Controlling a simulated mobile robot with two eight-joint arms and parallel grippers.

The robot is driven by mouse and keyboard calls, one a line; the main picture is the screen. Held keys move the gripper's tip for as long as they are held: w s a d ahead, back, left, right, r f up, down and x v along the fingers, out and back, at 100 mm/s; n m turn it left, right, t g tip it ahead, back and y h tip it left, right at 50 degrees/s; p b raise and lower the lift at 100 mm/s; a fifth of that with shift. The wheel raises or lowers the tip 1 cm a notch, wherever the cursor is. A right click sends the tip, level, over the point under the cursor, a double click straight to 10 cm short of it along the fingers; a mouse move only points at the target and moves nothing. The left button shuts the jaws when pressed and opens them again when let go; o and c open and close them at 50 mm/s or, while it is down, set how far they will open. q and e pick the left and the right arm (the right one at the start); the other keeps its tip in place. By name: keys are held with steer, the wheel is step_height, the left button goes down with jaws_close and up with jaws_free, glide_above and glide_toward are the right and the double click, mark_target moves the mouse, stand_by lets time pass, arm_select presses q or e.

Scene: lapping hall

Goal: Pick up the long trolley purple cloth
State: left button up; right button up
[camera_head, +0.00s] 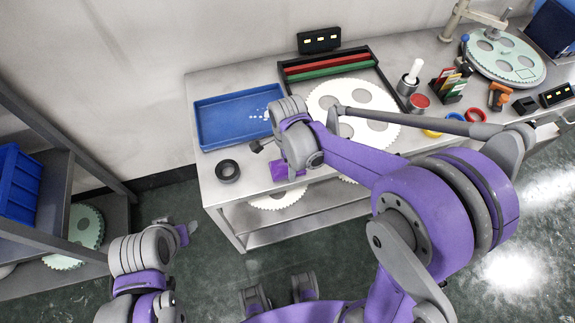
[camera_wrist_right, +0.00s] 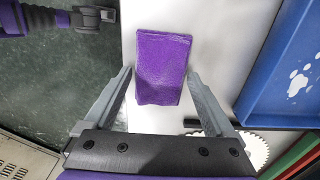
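The purple cloth (camera_wrist_right: 163,60) lies as a flat, roughly rectangular piece on the pale top of the long trolley (camera_head: 222,193), close to its front edge. In the head view the cloth (camera_head: 279,170) shows only partly, beside my right wrist. My right gripper (camera_wrist_right: 160,74) is open, with one finger on each side of the cloth's near part in the wrist view. I see no finger pressed on the cloth; the height of the fingertips above the top is unclear. My left gripper (camera_head: 186,230) is over the floor, away from the trolley; its opening is too small to judge.
A blue tray (camera_head: 215,137) sits behind the cloth, and a black ring (camera_head: 228,170) lies to its left. Large pale toothed discs (camera_head: 378,135), a rack with red and green bars (camera_head: 325,62) and small cups stand to the right. A shelf with blue bins (camera_head: 18,185) is at far left.

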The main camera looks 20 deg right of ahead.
steer(key=c, duration=1.1)
steer(key=shift+o, duration=0.2)
step_height(320, 180, up, 10)
steer(key=shift+p, duration=0.4)
